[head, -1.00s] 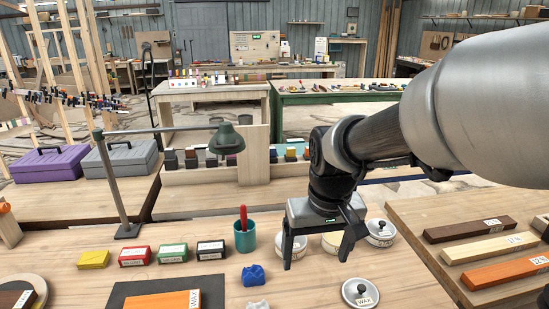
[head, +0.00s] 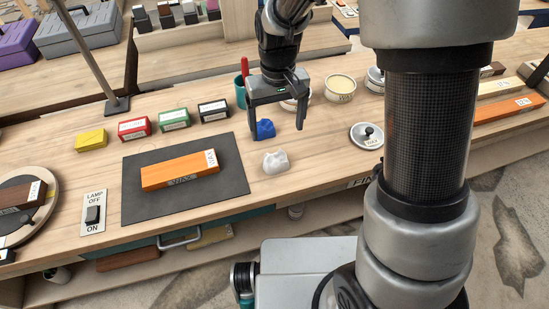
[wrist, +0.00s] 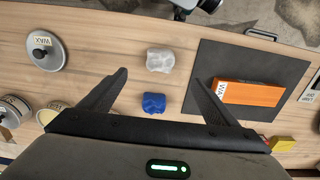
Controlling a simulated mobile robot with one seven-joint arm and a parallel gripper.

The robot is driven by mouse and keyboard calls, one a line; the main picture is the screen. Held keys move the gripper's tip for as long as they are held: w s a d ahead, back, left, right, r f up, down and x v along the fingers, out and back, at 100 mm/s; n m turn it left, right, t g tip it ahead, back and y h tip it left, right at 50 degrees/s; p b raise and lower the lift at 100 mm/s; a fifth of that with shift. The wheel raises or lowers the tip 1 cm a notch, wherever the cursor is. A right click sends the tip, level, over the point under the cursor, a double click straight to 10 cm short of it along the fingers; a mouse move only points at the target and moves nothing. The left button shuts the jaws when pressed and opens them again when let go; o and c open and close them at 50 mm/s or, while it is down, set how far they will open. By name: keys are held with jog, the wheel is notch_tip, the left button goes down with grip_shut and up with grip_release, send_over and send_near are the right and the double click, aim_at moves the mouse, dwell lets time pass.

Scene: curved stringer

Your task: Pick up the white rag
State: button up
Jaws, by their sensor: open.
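The white rag (head: 275,162) is a small crumpled lump on the wooden bench, just right of the dark mat. In the wrist view the white rag (wrist: 160,60) lies beyond the fingertips, roughly centred between them. A blue rag (head: 264,129) lies just behind it, and the blue rag (wrist: 153,103) is nearer my gripper in the wrist view. My gripper (head: 280,128) is open and empty above the bench, with its fingers on either side of the blue rag in both views. My gripper (wrist: 160,80) touches neither rag as far as I can see.
An orange block (head: 180,170) lies on the dark mat (head: 140,205). A lidded wax tin (head: 366,135) stands to the right. Several coloured boxes (head: 174,120), a teal cup (head: 240,92) and an open tin (head: 340,88) stand behind. A lamp switch (head: 93,213) is at front left.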

aim_at(275, 156)
notch_tip(275, 156, down, 8)
jog(key=shift+f+b, duration=0.25)
jog(key=shift+b, duration=0.05)
jog(key=shift+w+a+f, duration=0.1)
jog(key=shift+f, duration=1.4)
jog(key=shift+w+a+f, duration=0.1)
jog(key=shift+f, duration=1.35)
jog(key=shift+c, duration=0.5)
jog(key=c, duration=1)
